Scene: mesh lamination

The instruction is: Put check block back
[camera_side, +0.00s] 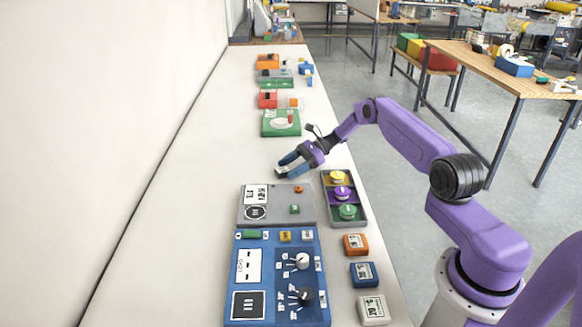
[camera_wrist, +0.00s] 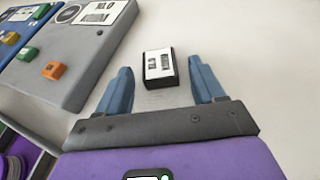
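A small black block with a white printed label (camera_wrist: 160,66), which looks like the check block, lies on the pale table in the wrist view. My gripper (camera_side: 283,164) is open, with its two blue fingers on either side of this block in the wrist view. A gap shows between each finger and the block. In the side view, the gripper is low over the table, just beyond the grey panel, and its fingers mostly hide the block.
The grey panel (camera_side: 272,216) and a blue control panel (camera_side: 270,238) stand nearer the camera. A tray of yellow, purple and green round pieces (camera_side: 325,181) is to the right. Orange (camera_side: 356,244), blue (camera_side: 364,274) and grey (camera_side: 373,309) labelled blocks line the right edge. The table's left is clear.

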